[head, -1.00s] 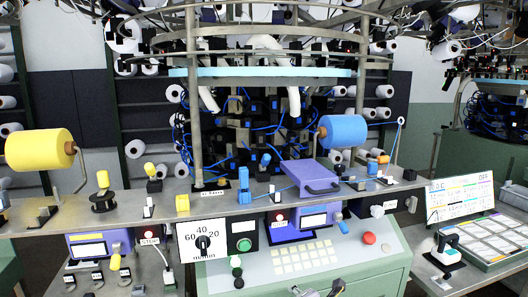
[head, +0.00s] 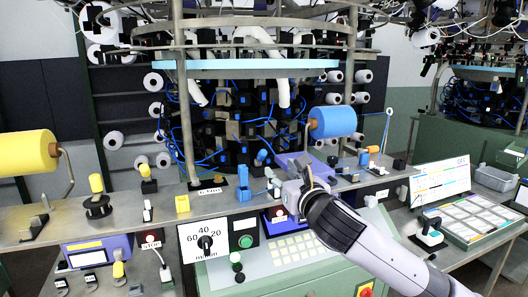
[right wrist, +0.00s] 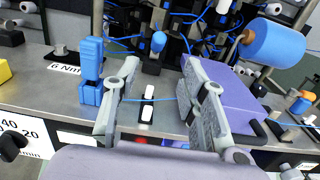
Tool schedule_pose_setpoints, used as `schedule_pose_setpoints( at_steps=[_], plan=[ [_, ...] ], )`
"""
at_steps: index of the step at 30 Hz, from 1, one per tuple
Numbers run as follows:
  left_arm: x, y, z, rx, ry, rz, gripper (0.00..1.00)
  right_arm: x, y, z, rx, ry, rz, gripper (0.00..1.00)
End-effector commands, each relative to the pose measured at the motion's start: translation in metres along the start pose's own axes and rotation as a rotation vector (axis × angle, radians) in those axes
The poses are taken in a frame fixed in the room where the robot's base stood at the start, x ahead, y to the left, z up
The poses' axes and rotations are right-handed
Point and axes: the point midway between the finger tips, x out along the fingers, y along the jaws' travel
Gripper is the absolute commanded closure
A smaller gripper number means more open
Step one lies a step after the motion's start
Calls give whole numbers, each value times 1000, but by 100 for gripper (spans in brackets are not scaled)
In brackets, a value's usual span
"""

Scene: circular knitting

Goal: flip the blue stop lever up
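Between my right gripper's fingers in the right wrist view is a small white lever (right wrist: 148,104) on a black base on the grey shelf (right wrist: 60,95), with a thin blue yarn running beside it. My right gripper (head: 281,182), also seen in the right wrist view (right wrist: 158,75), is open. Its fingers stand apart on either side of the lever, with no clear contact. Whether the lever is tilted up or down is hard to tell. A red light (head: 279,214) sits below the shelf there. My left gripper is out of view.
A blue clip (right wrist: 91,72) stands close left of the fingers and a purple box (right wrist: 225,90) close right. A blue yarn cone (head: 332,122) hangs behind.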

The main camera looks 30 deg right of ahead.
Motion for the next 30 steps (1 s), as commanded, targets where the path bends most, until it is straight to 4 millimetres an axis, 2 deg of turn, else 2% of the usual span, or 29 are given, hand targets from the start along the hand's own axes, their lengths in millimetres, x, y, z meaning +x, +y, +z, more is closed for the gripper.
schedule_pose_setpoints(
  at_steps=[1, 6, 15, 21, 30],
  plan=[
    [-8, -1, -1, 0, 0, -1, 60, 12, 1, 4, 5, 0, 0, 61],
    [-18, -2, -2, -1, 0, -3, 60, 47, 1, 4, 6, 1, 0, 61],
    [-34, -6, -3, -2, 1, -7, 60, 101, 1, 2, 4, 2, 1, 61],
    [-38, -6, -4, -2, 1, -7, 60, 120, 1, 0, 2, 1, 2, 61],
    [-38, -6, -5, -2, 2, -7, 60, 125, 1, -1, -1, 0, 2, 61]
  ],
)
